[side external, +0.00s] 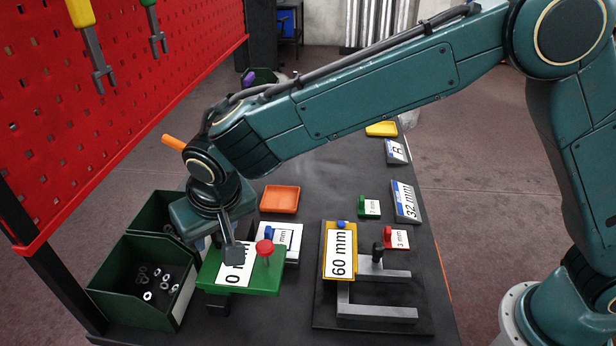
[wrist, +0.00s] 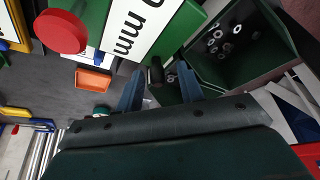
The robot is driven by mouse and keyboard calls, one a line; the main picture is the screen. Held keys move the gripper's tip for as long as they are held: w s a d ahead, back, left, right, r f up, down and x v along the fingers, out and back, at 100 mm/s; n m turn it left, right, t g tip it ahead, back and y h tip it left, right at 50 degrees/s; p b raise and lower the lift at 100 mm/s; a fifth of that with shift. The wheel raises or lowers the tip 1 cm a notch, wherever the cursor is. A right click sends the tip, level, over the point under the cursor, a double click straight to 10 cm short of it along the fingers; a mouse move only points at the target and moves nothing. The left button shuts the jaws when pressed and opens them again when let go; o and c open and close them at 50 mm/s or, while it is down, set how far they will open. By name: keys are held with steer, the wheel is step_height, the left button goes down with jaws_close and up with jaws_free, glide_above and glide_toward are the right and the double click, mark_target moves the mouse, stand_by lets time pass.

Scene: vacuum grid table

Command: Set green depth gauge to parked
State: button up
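The green depth gauge (side external: 213,275) is a green plate with a white "0 mm" label (side external: 234,274) and a red knob (side external: 265,248). It stands at the front left of the table, beside the bins. In the wrist view, its plate (wrist: 180,28), label and red knob (wrist: 61,31) fill the upper part. My gripper (side external: 234,253) is over the plate, left of the red knob. In the wrist view, my gripper (wrist: 160,72) is open, with a small black handle (wrist: 155,72) between its fingers and gaps on both sides. Whether the fingers touch it is unclear.
A yellow gauge marked "60 mm" (side external: 340,252) stands to the right on a dark base. Green bins (side external: 130,275) with washers are at left. An orange tray (side external: 280,199) and a white plate with a blue knob (side external: 290,238) sit behind. A red pegboard (side external: 100,100) borders the left.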

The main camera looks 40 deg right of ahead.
mark_target(234, 269)
steer(key=v, duration=1.3)
steer(key=s+d+r, duration=0.3)
steer(key=d, duration=0.9)
steer(key=s+d+r, duration=0.3)
steer(key=d, duration=0.8)
steer(key=s+d+f, duration=0.2)
steer(key=s+d, duration=0.3)
steer(key=s, duration=0.2)
steer(key=s+d+f+t, duration=0.1)
steer(key=s+d+f, duration=0.2)
steer(key=s+d, duration=0.3)
steer(key=s, duration=0.2)
steer(key=shift+s+d, duration=0.15)
steer(key=shift+s, duration=0.15)
steer(key=shift+o, duration=0.4)
steer(key=shift+f, duration=0.1)
